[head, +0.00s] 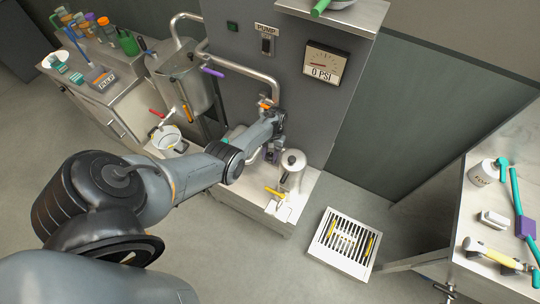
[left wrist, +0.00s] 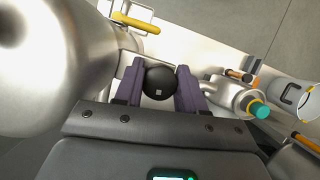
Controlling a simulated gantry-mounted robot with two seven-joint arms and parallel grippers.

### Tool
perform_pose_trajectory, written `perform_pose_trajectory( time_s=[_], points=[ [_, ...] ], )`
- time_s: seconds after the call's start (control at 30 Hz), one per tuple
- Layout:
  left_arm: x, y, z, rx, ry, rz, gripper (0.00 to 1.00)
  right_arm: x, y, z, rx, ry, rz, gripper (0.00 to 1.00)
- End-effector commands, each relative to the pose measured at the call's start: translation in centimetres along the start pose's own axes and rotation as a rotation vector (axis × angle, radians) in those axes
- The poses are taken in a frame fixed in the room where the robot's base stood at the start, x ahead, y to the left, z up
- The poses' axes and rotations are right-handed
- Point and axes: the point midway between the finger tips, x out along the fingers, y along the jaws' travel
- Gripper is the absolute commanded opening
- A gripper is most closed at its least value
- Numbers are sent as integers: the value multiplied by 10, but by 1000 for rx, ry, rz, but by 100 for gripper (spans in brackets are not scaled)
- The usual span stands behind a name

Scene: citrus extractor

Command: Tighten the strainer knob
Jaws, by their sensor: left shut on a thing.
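The black round knob (left wrist: 160,82) sits between the two purple fingers of my left gripper (left wrist: 158,90) in the left wrist view. The fingers are shut on it, one on each side. In the head view my left gripper (head: 271,153) is low in front of the grey pump panel, beside a steel canister (head: 292,163) on a pale ledge. The knob is too hidden there to make out. A large steel body (left wrist: 40,55) fills the left of the wrist view, close to the gripper. My right gripper is in neither view.
A yellow handle (head: 274,192) sticks out near the canister. A steel tank (head: 185,80) and a white pot (head: 166,138) stand to the left. A floor grate (head: 344,243) lies at the front right. The right bench (head: 470,215) holds loose tools.

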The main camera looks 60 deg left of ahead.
Motion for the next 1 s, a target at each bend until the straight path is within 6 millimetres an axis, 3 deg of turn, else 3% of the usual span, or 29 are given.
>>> perform_pose_trajectory(
  time_s=[0.47,0.5,0.63,1.0],
  points=[
    [-3,1,0,15,-1,-5,9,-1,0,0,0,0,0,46],
    [-4,1,0,15,-1,-5,42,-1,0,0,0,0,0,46],
    [-3,1,0,15,0,-5,62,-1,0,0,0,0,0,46],
    [-4,0,0,14,0,-5,65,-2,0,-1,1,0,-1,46]
  ],
)
